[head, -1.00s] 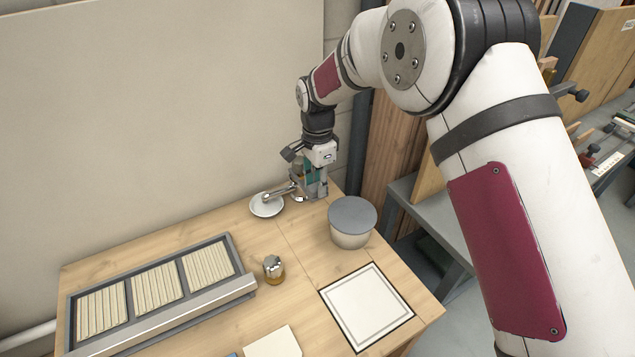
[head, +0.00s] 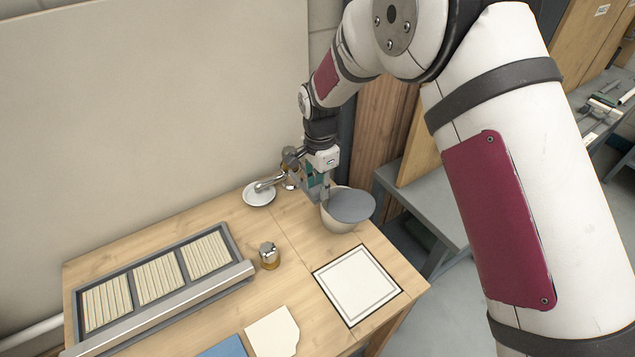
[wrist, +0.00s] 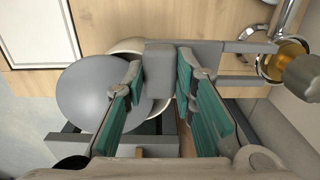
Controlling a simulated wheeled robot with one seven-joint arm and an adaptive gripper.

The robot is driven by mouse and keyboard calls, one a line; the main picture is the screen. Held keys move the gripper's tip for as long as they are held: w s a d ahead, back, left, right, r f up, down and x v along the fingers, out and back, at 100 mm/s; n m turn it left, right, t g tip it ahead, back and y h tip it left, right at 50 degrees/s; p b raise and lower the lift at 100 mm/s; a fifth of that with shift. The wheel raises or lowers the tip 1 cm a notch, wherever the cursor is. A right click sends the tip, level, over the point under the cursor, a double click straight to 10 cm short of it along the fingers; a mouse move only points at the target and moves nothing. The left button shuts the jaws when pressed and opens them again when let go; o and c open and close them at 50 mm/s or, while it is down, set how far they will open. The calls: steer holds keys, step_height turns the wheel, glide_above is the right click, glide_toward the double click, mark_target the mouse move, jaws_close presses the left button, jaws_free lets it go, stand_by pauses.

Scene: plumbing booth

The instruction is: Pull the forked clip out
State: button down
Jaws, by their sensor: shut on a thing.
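The forked clip (wrist: 208,47) is grey, with a block-shaped handle and two prongs. In the wrist view my gripper (wrist: 158,85) is shut on the handle between its teal pads. The prongs point right, towards a brass and metal fitting (wrist: 285,60). Their tips overlap the fitting's near side in this view; I cannot tell whether they still touch it. In the head view my gripper (head: 316,190) is right of the metal fitting (head: 288,172), close to the lidded bowl (head: 338,220). The clip is hard to make out there.
The bowl's grey lid (head: 351,206) sits off-centre and looks tilted, right beside my gripper. A white dish (head: 256,199) lies under the spout.

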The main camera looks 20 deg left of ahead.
steer(key=c, duration=1.3)
jaws_free()
step_height(320, 180, up, 12)
